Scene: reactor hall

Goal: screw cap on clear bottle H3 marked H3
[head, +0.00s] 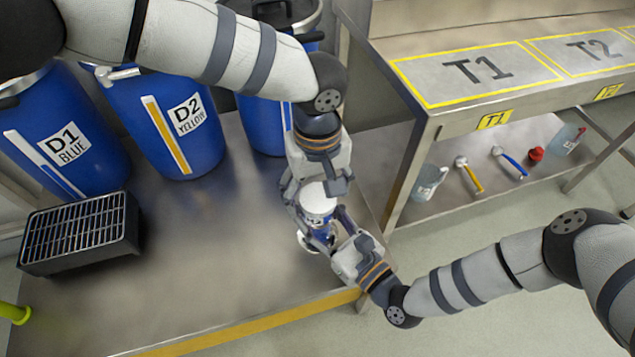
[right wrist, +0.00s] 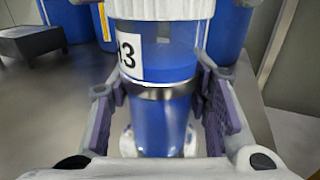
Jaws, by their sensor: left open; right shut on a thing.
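The clear bottle (right wrist: 178,55) holds blue liquid and has a white label, partly cut off, showing a 3. In the head view the bottle (head: 322,234) is largely hidden between my grippers near the bench's right edge. A white ribbed cap (right wrist: 160,8) sits at the bottle's top; it also shows in the head view (head: 318,197). I cannot tell how tight it is. My right gripper (head: 335,240) is shut on the bottle's body, a finger on each side. My left gripper (head: 317,195) is open, pointing down, with its fingers around the cap.
Blue drums D1 (head: 70,135) and D2 (head: 185,135) stand behind, with a third beside them. A black grille-topped box (head: 80,235) is at left. A metal table (head: 450,75) marked T1 and T2 stands right; its lower shelf holds several items. The bench (head: 220,265) is clear in the middle.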

